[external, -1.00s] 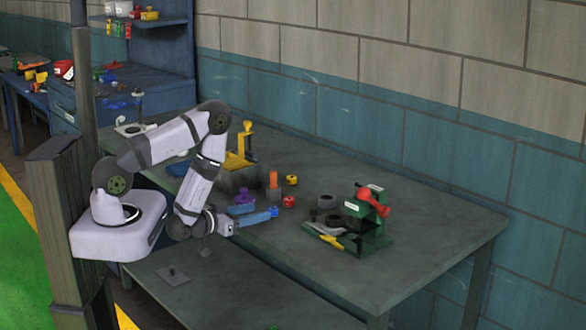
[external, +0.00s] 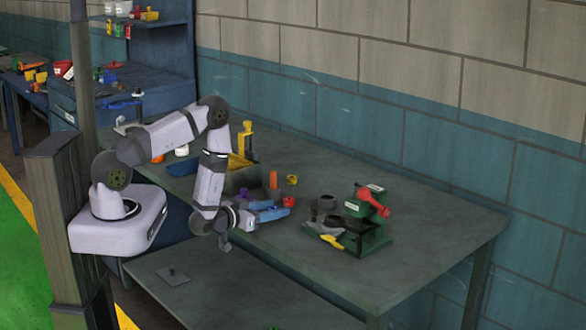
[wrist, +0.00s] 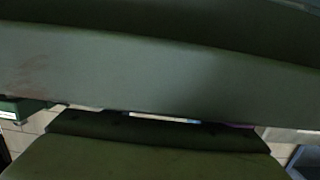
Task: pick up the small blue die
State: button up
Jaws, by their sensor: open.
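My gripper (external: 280,208) is at the near edge of the grey workbench (external: 430,225), left of its middle. Its two bluish fingers are apart and point right, with nothing seen between them. I cannot pick out the small blue die for sure in either view. A small blue-purple shape (external: 244,193) shows just behind my gripper, partly hidden by it.
An orange peg (external: 273,180) and a yellow ring-like piece (external: 292,180) stand behind my gripper. A green device with a red handle (external: 373,203), dark round parts (external: 327,203) and a yellow-handled tool (external: 331,241) lie to the right. The bench's right end is clear.

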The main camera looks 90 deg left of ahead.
aim_at(273, 208)
jog(key=shift+w+a, duration=0.1)
jog(key=c, duration=1.2)
grip_shut()
jog(key=shift+r, duration=0.1)
jog(key=shift+r+b, duration=0.45)
jog(key=shift+r, duration=4.45)
